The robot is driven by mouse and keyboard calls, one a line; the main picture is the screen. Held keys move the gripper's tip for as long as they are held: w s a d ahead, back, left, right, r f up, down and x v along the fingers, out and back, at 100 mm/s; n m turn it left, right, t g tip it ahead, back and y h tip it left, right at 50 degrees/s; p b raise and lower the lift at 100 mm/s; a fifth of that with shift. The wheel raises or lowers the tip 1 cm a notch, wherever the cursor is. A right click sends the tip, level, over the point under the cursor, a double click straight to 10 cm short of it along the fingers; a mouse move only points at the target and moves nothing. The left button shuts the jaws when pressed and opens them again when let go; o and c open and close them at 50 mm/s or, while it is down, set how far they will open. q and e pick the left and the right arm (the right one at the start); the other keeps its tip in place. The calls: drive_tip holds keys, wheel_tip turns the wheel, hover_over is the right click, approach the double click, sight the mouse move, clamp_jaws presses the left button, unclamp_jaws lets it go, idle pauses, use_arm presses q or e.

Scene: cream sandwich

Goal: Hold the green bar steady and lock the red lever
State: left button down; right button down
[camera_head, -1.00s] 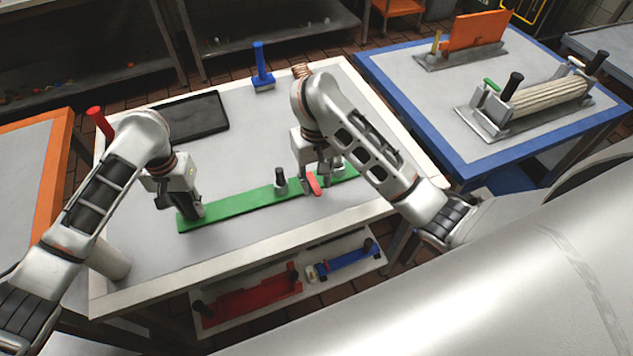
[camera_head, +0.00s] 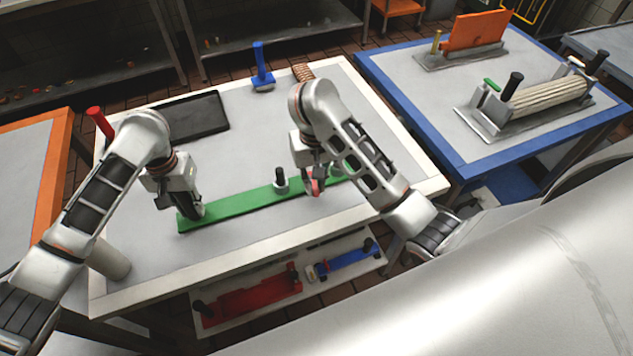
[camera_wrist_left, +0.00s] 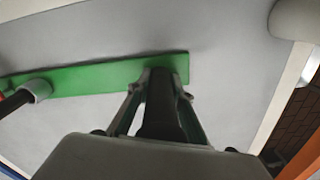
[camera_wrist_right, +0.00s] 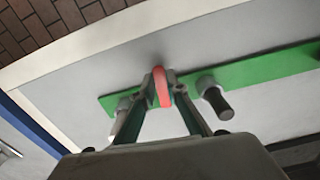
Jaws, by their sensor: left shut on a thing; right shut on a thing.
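The long green bar (camera_head: 245,201) lies flat across the white-edged table. It also shows in the left wrist view (camera_wrist_left: 90,77) and the right wrist view (camera_wrist_right: 255,72). My left gripper (camera_head: 191,208) is shut on the black handle (camera_wrist_left: 160,108) at the bar's left end. My right gripper (camera_head: 314,184) is shut on the red lever (camera_wrist_right: 161,87) near the bar's right part. The lever is partly hidden by the fingers in the head view. A black-topped post (camera_head: 280,178) stands on the bar between the grippers.
A black tray (camera_head: 195,117) and a blue-handled tool (camera_head: 262,68) sit at the table's back. A red-handled item (camera_head: 97,120) stands at the left, partly behind my left arm. Red (camera_head: 252,300) and blue (camera_head: 345,259) fixtures lie on the shelf below.

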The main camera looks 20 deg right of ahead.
drive_tip(key=m, duration=0.1)
drive_tip(key=a+m, duration=0.1)
drive_tip(key=m, duration=0.1)
drive_tip(key=shift+w+a+m, duration=0.2)
drive_tip(key=shift+a+m, duration=0.1)
drive_tip(key=c, duration=2)
unclamp_jaws()
